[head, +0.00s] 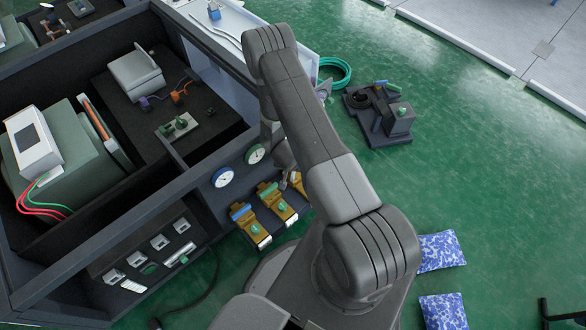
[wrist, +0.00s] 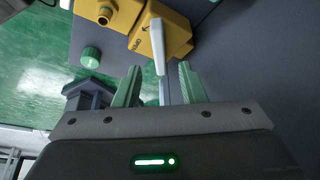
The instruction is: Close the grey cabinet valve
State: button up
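In the wrist view, a yellow valve body (wrist: 176,32) carries a pale grey lever (wrist: 158,42). Lettering that seems to read "OPEN" and an arrow are on the body near it. My gripper (wrist: 159,78) is open, with its two green fingers apart. The lever's free end reaches down between the fingertips, with gaps visible on both sides. In the head view, a row of brass-coloured valves stands on the cabinet's front: one with a blue handle (head: 239,211), one with a green handle (head: 267,189), and one at the right (head: 297,183) partly hidden by my arm.
Two round gauges (head: 223,177) sit above the valves. A green knob (wrist: 91,57) shows left of the yellow body.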

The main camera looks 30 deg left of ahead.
jog(key=v, duration=0.8)
jog(key=shift+r+p, duration=0.2)
jog(key=shift+p, duration=0.25)
jog(key=shift+o, duration=0.4)
